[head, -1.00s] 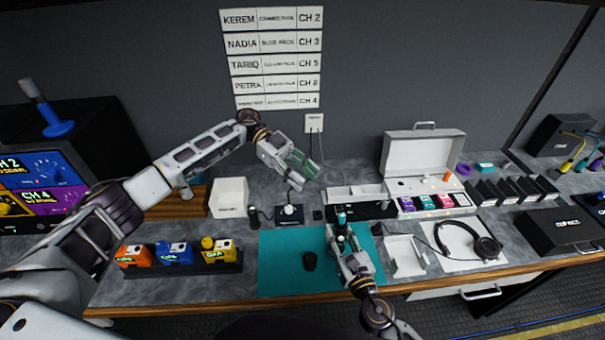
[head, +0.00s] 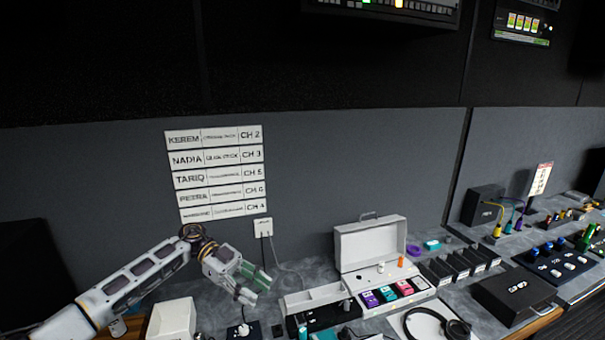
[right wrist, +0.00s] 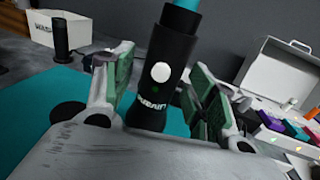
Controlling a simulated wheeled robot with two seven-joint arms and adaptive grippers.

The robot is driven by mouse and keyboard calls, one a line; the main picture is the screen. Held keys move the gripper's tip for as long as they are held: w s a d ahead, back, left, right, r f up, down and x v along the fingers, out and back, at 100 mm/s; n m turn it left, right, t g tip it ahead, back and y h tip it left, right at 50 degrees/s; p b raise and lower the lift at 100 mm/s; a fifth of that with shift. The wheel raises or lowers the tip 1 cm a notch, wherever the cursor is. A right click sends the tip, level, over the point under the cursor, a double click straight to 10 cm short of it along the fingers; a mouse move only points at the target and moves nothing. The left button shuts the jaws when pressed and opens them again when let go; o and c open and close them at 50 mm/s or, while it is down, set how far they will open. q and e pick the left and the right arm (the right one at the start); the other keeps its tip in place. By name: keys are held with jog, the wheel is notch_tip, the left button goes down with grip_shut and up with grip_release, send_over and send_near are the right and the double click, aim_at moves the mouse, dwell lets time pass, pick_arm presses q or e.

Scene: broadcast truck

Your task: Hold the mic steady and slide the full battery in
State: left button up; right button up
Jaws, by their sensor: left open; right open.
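The handheld mic (right wrist: 172,48), a black cylinder with a white button and a teal band at its top, stands between the fingers of my right gripper (right wrist: 155,88) in the right wrist view. Those fingers are open on either side of it; contact is unclear. My left gripper (head: 252,283) is open and empty, raised above the back of the bench in the head view. I cannot pick out the full battery. A dark round piece (right wrist: 68,112) lies on the teal mat (right wrist: 28,122).
An open white case (head: 368,243) stands behind purple, teal and pink packs (head: 386,294). A white bin (head: 172,318) is left of my left gripper. Headphones (head: 437,325), several black slots (head: 460,264) and a black box (head: 513,296) fill the right side.

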jog(key=v, duration=1.1)
jog(key=shift+s, duration=0.1)
dwell(0.5)
